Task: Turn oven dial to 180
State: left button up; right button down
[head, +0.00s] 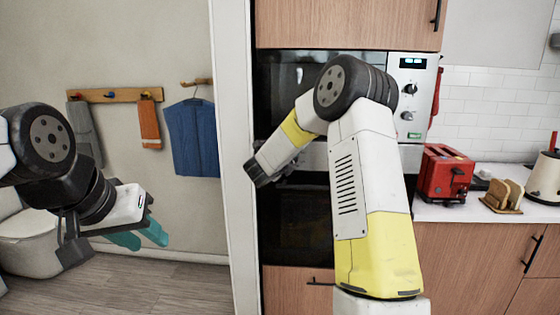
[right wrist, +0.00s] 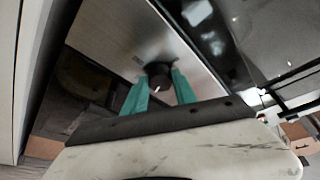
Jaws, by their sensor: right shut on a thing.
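The oven (head: 290,225) is built into the tall cabinet, with a dark glass door and a metal control strip (head: 315,155) above it. In the right wrist view, a round black dial (right wrist: 157,72) with a small white mark stands out from a metal panel. My right gripper (right wrist: 159,79) has its teal fingers on either side of the dial and is shut on it. No numbers around the dial are readable. In the head view, my right arm hides part of the oven front, and the right fingertips are hidden. My left gripper (head: 139,237) is open and empty, away from the oven.
A second appliance above has a side panel (head: 410,95) with a display and knobs. A white wall edge (head: 236,170) stands close left of the oven. A red toaster (head: 445,174) and a bread rack (head: 503,195) are on the right counter.

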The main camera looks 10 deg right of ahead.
jog(key=shift+f, duration=0.1)
jog(key=c, duration=1)
grip_release()
jog(key=v, duration=0.7)
jog(key=shift+s+a, duration=0.2)
jog(key=shift+s, duration=0.15)
